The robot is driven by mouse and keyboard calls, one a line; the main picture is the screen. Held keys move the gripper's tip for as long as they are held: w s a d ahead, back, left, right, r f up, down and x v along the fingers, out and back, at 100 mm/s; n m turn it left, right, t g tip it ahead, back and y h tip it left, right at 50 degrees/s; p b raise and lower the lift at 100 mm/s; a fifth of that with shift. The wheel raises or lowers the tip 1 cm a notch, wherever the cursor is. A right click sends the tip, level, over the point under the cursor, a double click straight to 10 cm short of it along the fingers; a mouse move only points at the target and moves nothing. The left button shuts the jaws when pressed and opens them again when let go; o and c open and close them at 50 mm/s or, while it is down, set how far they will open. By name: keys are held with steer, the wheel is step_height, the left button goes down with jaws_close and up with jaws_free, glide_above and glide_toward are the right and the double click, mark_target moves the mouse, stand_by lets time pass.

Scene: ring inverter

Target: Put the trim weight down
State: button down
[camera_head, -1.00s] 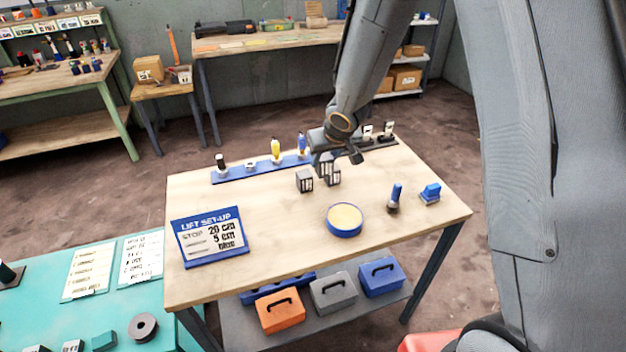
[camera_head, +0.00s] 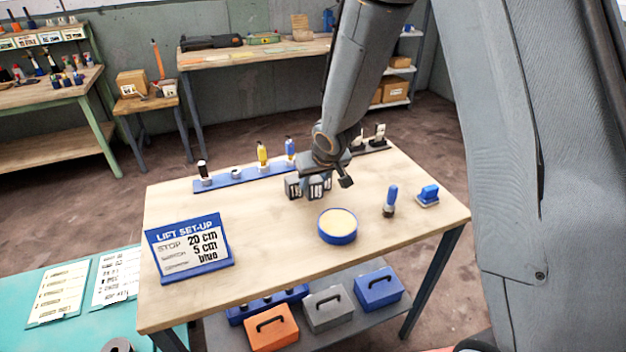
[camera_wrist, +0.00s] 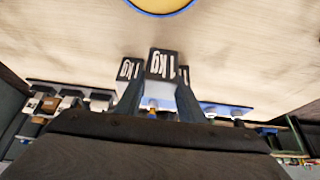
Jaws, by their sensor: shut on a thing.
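My gripper (camera_head: 320,172) is shut on a dark trim weight (camera_head: 314,189) with a white 1 kg label, low over the wooden table. In the wrist view the held weight (camera_wrist: 163,65) shows between the two fingers. Another weight (camera_head: 293,187) stands just left of it, and one more (camera_head: 327,181) shows behind on the right. They also show beside the held weight in the wrist view. I cannot tell whether the held weight touches the tabletop or its neighbours. A round blue-rimmed pad (camera_head: 338,238) lies in front, apart from the weights.
A blue strip (camera_head: 240,176) with several tools runs along the table's back. A LIFT SET-UP sign (camera_head: 188,247) stands front left. The tabletop (camera_head: 255,215) between sign and pad is clear.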

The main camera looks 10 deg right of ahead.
mark_target(313, 189)
steer(key=shift+w+f+b, duration=0.1)
steer(key=shift+f+b, duration=0.75)
steer(key=shift+f, duration=0.65)
steer(key=shift+f, duration=0.15)
steer(key=c, duration=1.2)
jaws_free()
